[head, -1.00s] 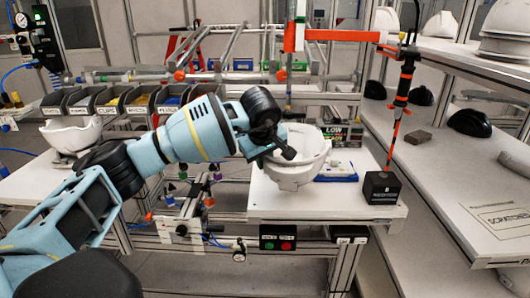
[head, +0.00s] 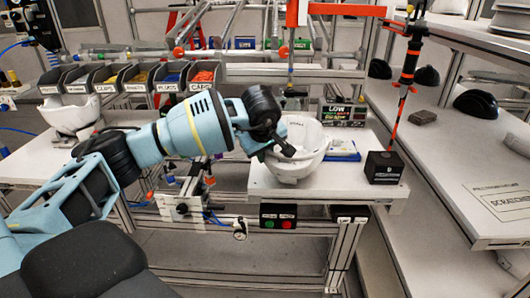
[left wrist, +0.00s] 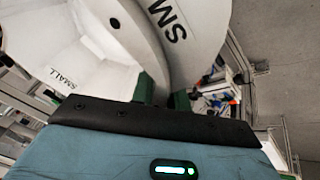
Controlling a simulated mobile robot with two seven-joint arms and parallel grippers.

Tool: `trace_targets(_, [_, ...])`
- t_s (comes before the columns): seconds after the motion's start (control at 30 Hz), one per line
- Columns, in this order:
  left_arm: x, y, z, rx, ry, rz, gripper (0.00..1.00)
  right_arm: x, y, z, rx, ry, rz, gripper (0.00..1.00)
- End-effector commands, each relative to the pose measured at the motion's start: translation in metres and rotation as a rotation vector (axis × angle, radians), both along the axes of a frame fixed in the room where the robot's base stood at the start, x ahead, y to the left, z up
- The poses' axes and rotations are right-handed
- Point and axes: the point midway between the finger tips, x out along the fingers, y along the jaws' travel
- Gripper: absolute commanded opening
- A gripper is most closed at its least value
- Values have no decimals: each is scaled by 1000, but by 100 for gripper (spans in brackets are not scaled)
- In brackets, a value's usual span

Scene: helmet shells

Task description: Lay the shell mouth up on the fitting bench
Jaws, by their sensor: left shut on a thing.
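A white helmet shell (head: 308,150) is at the fitting bench (head: 340,186), mouth up and slightly tilted. I cannot tell whether its underside touches the bench top. My left gripper (head: 286,150) reaches in from the left and is shut on the shell's near left rim. In the left wrist view the shell (left wrist: 80,70) fills the upper left, with "SMALL" printed on it, and its wall passes between the green fingertips (left wrist: 162,92). My right gripper is not in view.
A black block (head: 384,167) with a red-and-black tool hanging above it stands at the bench's right. Parts bins (head: 130,83) line the back left. Another white shell (head: 70,115) sits on the left bench.

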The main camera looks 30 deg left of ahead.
Motion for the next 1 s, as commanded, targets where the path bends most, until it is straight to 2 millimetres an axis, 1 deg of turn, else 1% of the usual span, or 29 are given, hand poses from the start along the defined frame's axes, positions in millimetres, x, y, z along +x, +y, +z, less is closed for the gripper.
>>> trace_targets(0.07, [0,0,2,-1,-4,0,0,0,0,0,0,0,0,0])
trace_targets(0.1, [0,0,2,0,-5,0,21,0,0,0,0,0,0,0])
trace_targets(0.27, [0,0,1,-1,-3,0,42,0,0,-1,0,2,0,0])
trace_targets(0.57, [-1,0,1,1,1,-1,42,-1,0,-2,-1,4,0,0])
trace_targets(0.67, [-3,-2,10,0,-2,0,42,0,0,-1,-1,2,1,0])
trace_targets(1.0, [-24,-13,56,-1,-5,-2,42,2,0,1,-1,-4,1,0])
